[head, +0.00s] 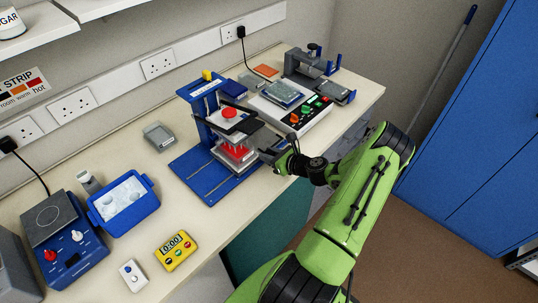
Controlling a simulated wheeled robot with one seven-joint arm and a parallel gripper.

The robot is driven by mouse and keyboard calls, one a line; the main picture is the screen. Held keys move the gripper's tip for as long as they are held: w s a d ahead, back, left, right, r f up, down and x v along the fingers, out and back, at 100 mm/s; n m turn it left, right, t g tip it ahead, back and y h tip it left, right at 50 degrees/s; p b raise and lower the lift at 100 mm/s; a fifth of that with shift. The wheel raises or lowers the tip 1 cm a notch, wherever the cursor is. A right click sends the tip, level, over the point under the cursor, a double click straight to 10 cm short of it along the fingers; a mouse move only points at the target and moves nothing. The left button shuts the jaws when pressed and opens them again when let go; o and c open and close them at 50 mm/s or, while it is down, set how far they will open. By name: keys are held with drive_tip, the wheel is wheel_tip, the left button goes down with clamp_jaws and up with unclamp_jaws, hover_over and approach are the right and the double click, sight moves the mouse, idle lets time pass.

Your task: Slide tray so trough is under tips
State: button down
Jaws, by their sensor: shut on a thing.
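A blue pipetting stand (204,108) stands on the bench, with a flat blue base plate (190,178) that has pale rails. Its dark head with a red knob (230,113) is over a small tray (238,166) at the right part of the base. Red shows between the head and the tray; I cannot tell clearly which part is tips and which is trough. My gripper (268,153) is at the tray's right side, low beside the stand, shut on the tray's edge. The exact grip is small and partly hidden by my fingers.
A black-and-white device with colored buttons (297,122) is behind and right of my gripper. A grey box (158,136) is left of the stand. The base plate's left part is bare.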

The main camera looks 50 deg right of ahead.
drive_tip(key=c, duration=1)
unclamp_jaws()
drive_tip(key=shift+d, duration=0.4)
drive_tip(key=shift+o, duration=0.2)
drive_tip(key=shift+a, duration=0.1)
drive_tip(key=v, duration=1.6)
